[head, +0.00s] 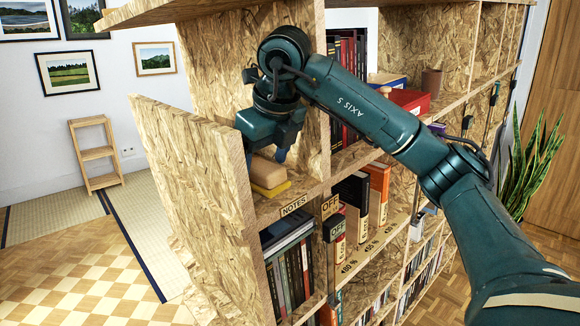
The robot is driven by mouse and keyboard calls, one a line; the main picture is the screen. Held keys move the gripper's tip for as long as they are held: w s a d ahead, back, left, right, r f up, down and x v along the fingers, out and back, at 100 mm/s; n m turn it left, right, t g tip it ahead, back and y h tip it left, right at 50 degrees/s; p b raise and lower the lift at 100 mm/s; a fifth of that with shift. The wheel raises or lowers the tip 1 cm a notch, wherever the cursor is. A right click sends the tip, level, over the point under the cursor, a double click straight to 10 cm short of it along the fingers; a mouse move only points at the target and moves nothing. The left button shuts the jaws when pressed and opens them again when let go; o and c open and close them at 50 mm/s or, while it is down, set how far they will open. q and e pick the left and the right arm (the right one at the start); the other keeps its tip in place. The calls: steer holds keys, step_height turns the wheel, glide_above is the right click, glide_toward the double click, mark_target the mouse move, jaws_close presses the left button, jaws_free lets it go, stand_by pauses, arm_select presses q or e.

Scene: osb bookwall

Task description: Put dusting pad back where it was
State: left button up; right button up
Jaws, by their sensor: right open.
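The dusting pad (267,173), a tan block with a yellow underside, lies on a shelf board of the OSB bookwall, in the end compartment above the "NOTES" label (294,205). My right gripper (278,156) is just above and behind the pad, inside the same compartment. It is open, and a blue fingertip shows close to the pad's back right side. The gripper body hides the other finger, so I cannot tell whether it touches the pad. My left gripper is not in view.
OSB uprights (195,170) stand close on the left of the compartment. Books (347,70) and a red box (408,100) fill shelves to the right. Folders (350,190) stand below. A small wooden step shelf (96,153) stands by the far wall.

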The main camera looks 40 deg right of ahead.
mark_target(264, 167)
steer(key=v, duration=0.3)
steer(key=shift+s+r, duration=0.2)
steer(key=shift+s, duration=0.25)
steer(key=s+a, duration=0.1)
steer(key=s, duration=1)
steer(key=shift+a, duration=0.25)
steer(key=shift+s, duration=0.1)
